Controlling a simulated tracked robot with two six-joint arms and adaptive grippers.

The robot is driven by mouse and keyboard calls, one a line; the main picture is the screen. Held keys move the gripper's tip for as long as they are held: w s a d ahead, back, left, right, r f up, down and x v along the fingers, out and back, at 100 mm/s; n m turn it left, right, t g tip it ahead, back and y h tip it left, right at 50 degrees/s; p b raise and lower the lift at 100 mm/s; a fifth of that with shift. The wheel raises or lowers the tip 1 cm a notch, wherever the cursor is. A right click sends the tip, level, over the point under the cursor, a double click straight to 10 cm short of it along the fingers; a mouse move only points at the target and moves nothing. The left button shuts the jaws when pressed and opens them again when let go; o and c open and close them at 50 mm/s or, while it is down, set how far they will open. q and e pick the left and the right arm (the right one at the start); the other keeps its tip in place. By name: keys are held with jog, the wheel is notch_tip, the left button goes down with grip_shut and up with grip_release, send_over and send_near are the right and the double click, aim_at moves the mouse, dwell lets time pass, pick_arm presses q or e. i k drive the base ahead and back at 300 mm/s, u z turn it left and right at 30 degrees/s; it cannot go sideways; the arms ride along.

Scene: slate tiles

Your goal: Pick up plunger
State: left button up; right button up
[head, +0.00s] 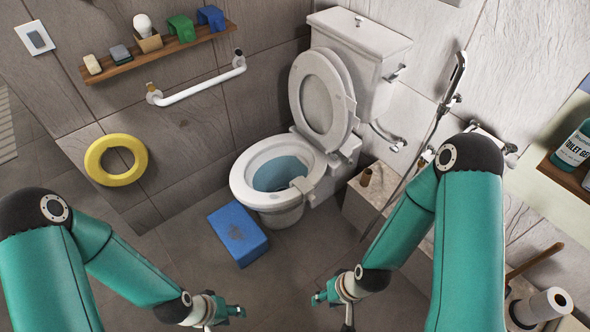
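No whole plunger can be made out. A wooden stick (535,258) leans at the lower right, behind my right arm. It could be a plunger's handle, but its lower end is hidden. My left gripper (232,311) is low in the middle left, over the floor in front of the toilet. My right gripper (322,298) is low in the middle, facing the left one, well left of the stick. Neither gripper is seen to hold anything. Their fingers are too small and edge-on to tell whether they are open or shut.
A white toilet (260,196) with raised lid stands behind the grippers. A blue block (237,235) lies on the floor before it. A paper roll (546,305) is beside the stick. A low ledge (365,205) runs right of the toilet. Floor between the grippers is clear.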

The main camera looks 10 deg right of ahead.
aim_at(558, 246)
jog(key=u, duration=0.2)
jog(key=i, duration=1.05)
jog(key=z, duration=2.5)
jog(key=i, duration=0.9)
jog(key=z, duration=0.25)
jog(key=k, duration=0.15)
jog(key=z, duration=0.05)
